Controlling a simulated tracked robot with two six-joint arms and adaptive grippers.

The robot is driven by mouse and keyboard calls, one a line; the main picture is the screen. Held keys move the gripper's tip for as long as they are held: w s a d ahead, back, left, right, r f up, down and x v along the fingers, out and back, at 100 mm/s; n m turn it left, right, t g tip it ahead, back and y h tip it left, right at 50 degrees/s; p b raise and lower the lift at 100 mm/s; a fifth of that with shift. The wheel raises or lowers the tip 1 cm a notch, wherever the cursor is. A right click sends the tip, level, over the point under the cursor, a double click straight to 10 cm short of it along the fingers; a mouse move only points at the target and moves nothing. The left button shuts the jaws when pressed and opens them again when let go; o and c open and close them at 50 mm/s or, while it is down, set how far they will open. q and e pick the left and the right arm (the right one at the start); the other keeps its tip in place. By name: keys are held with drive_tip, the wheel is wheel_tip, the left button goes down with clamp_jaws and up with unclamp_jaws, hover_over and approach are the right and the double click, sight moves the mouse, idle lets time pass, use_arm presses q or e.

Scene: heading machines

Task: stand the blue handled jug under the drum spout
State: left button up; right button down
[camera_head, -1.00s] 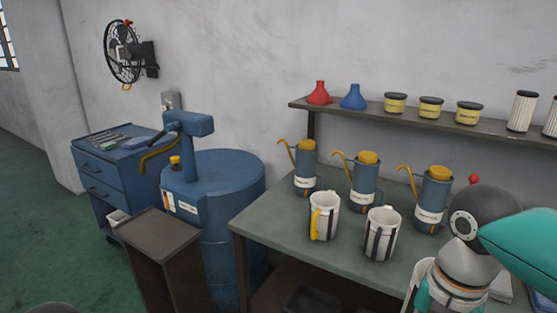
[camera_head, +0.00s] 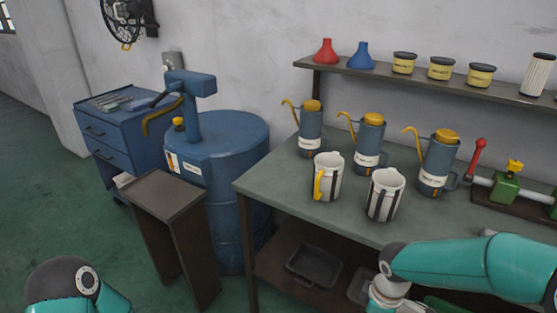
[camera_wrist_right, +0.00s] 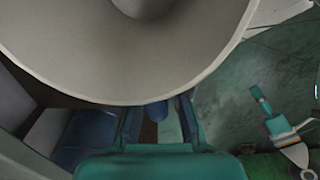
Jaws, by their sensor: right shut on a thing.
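In the right wrist view a large pale jug (camera_wrist_right: 130,80) fills the top, its round rim facing the camera. A short blue piece that looks like its handle (camera_wrist_right: 156,111) lies between the fingers of my right gripper (camera_wrist_right: 158,125), which is shut on it. In the head view my right wrist is at the bottom right; the jug and fingertips are out of frame. The drum (camera_head: 225,145) stands left of the bench. Its curved brownish-yellow spout (camera_head: 158,120) hangs over a small brown stand (camera_head: 162,192) with a bare top. My left arm shows at bottom left, its gripper out of view.
The bench (camera_head: 270,185) holds a yellow-handled white jug (camera_head: 327,178), a white jug with dark stripes (camera_head: 385,194) and several blue oil cans (camera_head: 370,145). A red-levered device (camera_head: 505,187) is at right. A blue drawer cabinet (camera_head: 115,135) stands behind the stand.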

drive_tip(key=w+m, duration=0.1)
drive_tip(key=m, duration=0.3)
drive_tip(key=w+a+f+m, duration=0.1)
drive_tip(key=w+m, duration=0.1)
drive_tip(key=m, duration=0.2)
drive_tip(key=w+a+m, duration=0.1)
drive_tip(key=m, duration=0.2)
drive_tip(key=shift+w+f+m, duration=0.4)
